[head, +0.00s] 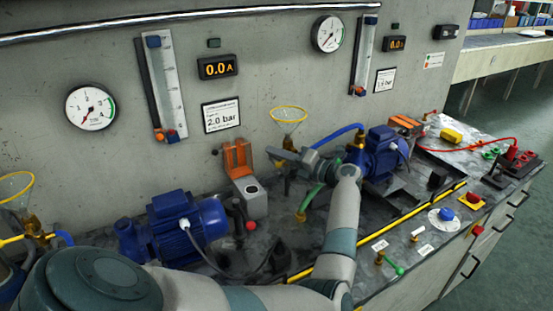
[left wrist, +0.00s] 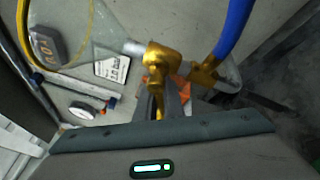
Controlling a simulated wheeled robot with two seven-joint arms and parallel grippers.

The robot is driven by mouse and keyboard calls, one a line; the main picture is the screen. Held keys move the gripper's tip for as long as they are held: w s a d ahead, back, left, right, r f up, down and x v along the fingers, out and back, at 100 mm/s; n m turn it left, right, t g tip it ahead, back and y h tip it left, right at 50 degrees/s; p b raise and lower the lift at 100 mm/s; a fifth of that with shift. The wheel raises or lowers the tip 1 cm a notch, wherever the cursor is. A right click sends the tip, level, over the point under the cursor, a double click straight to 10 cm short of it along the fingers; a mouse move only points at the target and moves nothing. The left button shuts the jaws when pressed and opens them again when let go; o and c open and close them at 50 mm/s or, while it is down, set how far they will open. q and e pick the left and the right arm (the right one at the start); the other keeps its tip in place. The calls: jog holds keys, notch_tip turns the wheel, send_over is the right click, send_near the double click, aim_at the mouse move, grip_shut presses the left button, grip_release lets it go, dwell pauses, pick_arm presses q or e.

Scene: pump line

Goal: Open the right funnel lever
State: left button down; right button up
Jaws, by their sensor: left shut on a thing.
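The right funnel (head: 289,114), clear with a yellow rim, stands at the wall in the middle of the head view. In the left wrist view its yellow rim (left wrist: 24,40) and clear cone fill the upper left. Below it sits a brass valve (left wrist: 160,58) with a brass lever (left wrist: 157,102). My left gripper (head: 277,155) reaches in under the funnel. In the left wrist view its jaws (left wrist: 163,103) are shut on the lever, which lies between the fingers and is partly hidden. My right gripper is in neither view.
A left funnel (head: 16,184) stands at the far left. A blue pump (head: 183,225) and another blue pump (head: 381,152) flank my arm. A blue hose (left wrist: 236,28) leaves the valve. An orange-lidded grey box (head: 250,198) and a red-knobbed lever (head: 251,226) are close by.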

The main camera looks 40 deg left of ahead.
pick_arm(q)
jog(key=c, duration=1.9)
grip_release()
jog(key=shift+o, duration=0.2)
